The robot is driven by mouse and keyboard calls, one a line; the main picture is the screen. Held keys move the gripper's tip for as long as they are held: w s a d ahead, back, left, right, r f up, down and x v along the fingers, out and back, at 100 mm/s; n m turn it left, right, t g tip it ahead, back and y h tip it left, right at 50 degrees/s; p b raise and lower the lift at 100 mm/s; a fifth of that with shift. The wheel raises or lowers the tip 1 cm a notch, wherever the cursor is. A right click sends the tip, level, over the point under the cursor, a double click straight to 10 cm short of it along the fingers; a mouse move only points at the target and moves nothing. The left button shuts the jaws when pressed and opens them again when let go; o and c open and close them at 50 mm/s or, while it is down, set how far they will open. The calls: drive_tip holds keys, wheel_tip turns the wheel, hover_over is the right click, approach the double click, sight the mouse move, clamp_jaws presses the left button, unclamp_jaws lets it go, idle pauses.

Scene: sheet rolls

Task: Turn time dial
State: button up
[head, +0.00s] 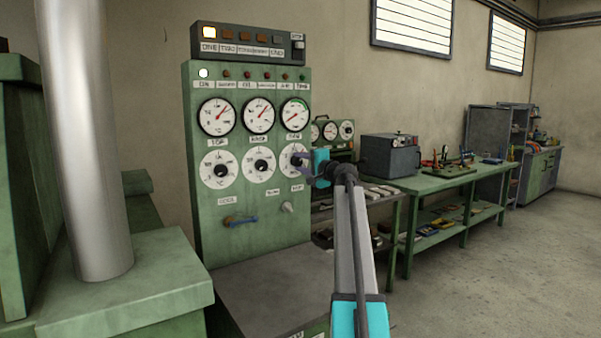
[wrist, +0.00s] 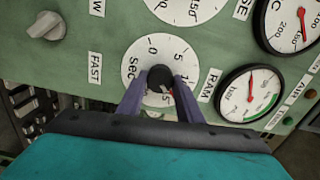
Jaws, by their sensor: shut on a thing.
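The time dial shows in the wrist view (wrist: 150,52) as a white round face marked SEC, with 0, 5, 10 and 15 around it. In the head view the dial (head: 286,163) is the right one of the lower row on the green panel, partly hidden by my gripper (head: 302,161). My gripper (wrist: 159,92) is shut on the knob, one purple finger on each side. The fingers hide part of the lower scale.
The green panel (head: 237,240) also carries gauges above, two other dials to the left, a blue-handled lever (head: 240,220) and a grey switch knob (head: 287,207). A green workbench (head: 440,181) with a grey box (head: 390,155) stands to the right. Floor is open at far right.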

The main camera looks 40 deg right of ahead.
drive_tip(key=n+b, duration=0.5)
drive_tip(key=shift+f, duration=0.25)
drive_tip(key=n+b, duration=0.2)
drive_tip(key=b, duration=0.1)
drive_tip(key=n+b, duration=0.1)
drive_tip(key=n, duration=0.1)
drive_tip(key=shift+r, duration=0.25)
drive_tip(key=o, duration=1)
drive_tip(key=shift+r, duration=0.1)
drive_tip(key=shift+o, duration=0.2)
drive_tip(key=shift+s, duration=0.15)
drive_tip(key=s+a, duration=0.1)
drive_tip(key=s, duration=1.2)
drive_tip(key=shift+s+a+p, duration=0.25)
drive_tip(key=shift+p, duration=0.15)
